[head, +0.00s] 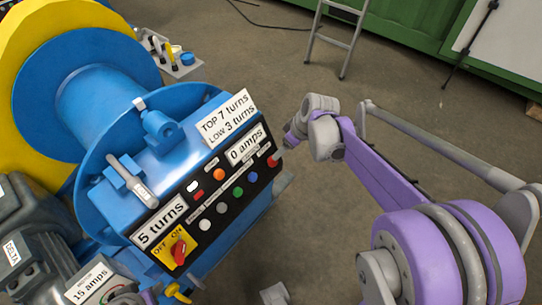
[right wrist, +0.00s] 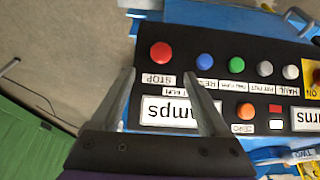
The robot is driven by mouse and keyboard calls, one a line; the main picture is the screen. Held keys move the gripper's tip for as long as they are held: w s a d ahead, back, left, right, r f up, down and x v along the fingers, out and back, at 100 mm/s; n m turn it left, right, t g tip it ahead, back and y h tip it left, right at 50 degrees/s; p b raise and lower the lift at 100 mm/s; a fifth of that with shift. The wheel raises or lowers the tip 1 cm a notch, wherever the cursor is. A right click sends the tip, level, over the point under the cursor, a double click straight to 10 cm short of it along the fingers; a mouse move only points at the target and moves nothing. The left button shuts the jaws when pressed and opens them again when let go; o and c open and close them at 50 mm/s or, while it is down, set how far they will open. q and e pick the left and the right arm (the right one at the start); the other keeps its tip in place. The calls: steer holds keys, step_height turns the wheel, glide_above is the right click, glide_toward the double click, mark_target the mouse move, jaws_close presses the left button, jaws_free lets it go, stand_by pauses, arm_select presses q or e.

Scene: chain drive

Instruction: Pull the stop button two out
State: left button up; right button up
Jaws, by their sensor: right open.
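The red round stop button (head: 273,162) sits at the right end of the black control panel on the blue machine. In the right wrist view the red button (right wrist: 161,51) has a STOP label under it and stands out from the panel; I cannot tell whether it is pressed in or out. My right gripper (head: 289,142) is close to that end of the panel in the head view. In the right wrist view my right gripper (right wrist: 163,88) is open and empty, its fingertips short of the button and to either side of it. I do not see my left gripper.
Along the panel are a blue button (right wrist: 206,62), a green button (right wrist: 236,64), grey buttons and an orange light (right wrist: 246,111). A yellow switch with a red knob (head: 179,252) is at the near end. A stepladder (head: 345,45) stands behind; the floor right of the machine is clear.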

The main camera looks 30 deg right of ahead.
mark_target(271, 160)
steer(key=b+x, duration=0.2)
steer(key=x, duration=0.8)
steer(key=shift+c, duration=0.3)
jaws_close()
